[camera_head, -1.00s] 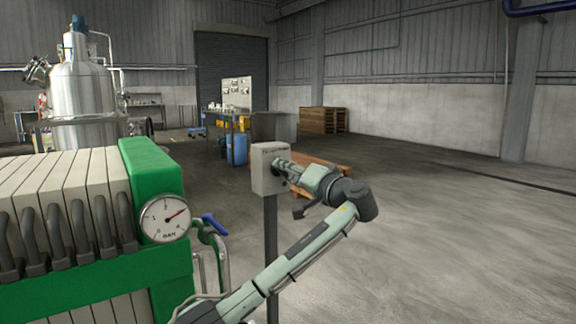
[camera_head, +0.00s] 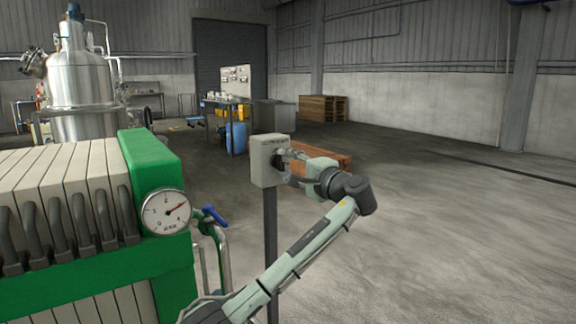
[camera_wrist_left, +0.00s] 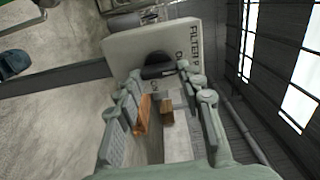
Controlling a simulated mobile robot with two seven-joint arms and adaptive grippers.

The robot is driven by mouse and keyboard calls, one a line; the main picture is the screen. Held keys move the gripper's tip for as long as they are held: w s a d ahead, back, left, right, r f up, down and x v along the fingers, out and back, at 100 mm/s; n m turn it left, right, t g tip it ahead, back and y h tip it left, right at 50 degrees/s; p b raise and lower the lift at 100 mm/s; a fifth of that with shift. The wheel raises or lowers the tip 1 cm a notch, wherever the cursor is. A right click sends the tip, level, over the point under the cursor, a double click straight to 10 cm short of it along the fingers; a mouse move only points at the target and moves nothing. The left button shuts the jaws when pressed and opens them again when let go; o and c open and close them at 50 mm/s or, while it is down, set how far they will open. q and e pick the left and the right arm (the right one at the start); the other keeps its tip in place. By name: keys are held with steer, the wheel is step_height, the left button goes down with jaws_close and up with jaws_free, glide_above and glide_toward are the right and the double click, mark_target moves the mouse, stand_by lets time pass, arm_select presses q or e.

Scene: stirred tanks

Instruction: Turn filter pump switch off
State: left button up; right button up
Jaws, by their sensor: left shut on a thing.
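The filter pump switch box (camera_head: 264,164) is a pale grey box on a dark post in the middle of the head view. In the left wrist view the box (camera_wrist_left: 158,40) shows dark lettering starting "FILTER P", turned on its side. Its black knob (camera_wrist_left: 156,66) stands out from the face. My left gripper (camera_head: 284,160) is at the right face of the box. In the left wrist view its fingertips (camera_wrist_left: 158,74) are around the knob, shut on it. The knob's exact setting is hard to read. My right gripper is not in view.
A green filter press with a pressure gauge (camera_head: 166,212) stands close at the left, with a blue-handled valve (camera_head: 214,216) beside it. A wooden pallet (camera_head: 322,160) lies behind the switch box. The floor at the right is clear.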

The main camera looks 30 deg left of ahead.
arm_select(q)
steer(key=shift+f+m, duration=0.1)
steer(key=shift+m, duration=0.2)
steer(key=o, duration=1.2)
steer(key=shift+c, duration=0.2)
steer(key=shift+d, duration=0.1)
steer(key=v, duration=1.2)
